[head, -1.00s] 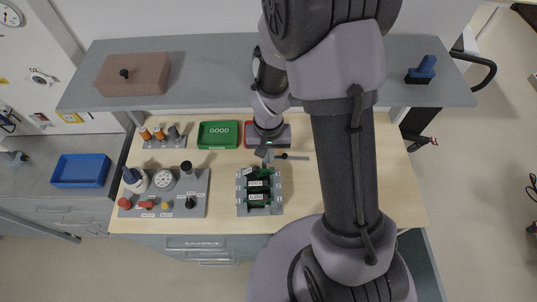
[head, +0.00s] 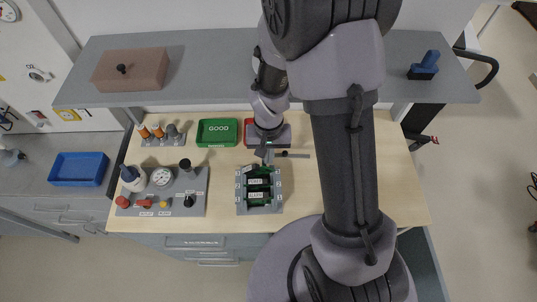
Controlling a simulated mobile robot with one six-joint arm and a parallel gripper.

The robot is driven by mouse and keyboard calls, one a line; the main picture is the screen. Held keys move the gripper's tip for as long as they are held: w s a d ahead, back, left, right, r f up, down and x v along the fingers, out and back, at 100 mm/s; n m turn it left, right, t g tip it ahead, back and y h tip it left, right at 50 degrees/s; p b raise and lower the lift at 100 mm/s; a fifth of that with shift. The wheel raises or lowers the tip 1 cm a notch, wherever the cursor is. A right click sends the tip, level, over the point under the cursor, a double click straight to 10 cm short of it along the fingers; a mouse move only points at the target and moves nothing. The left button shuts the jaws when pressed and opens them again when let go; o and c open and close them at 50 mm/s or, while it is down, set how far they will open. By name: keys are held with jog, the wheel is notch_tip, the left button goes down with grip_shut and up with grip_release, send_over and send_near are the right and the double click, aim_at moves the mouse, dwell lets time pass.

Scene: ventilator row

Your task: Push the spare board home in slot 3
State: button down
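A grey slotted rack (head: 240,207) stands on the bench in front of my gripper, with several green boards in it. The lower two boards, the middle one (head: 262,182) and the front one (head: 263,195), carry white labels. At the rack's back end another green board (head: 262,170) shows partly; its small label looks tilted. I cannot tell which of these is the spare or how deep it sits. My gripper (head: 265,155) points down just behind the rack's back end, close to that board. Whether it touches it, and whether its fingers are open, is too small to tell.
A green GOOD tray (head: 217,143) and a red tray (head: 249,124), partly hidden by my wrist, lie behind. A thin grey bar (head: 298,155) lies right of my gripper. A control panel (head: 197,205) stands left. An overhead shelf (head: 200,92) spans the back.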

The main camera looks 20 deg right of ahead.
jog(key=shift+s+f+b, duration=0.1)
jog(key=shift+f+b, duration=0.9)
dwell(0.3)
notch_tip(320, 180, up, 7)
jog(key=p, duration=0.5)
dwell(0.4)
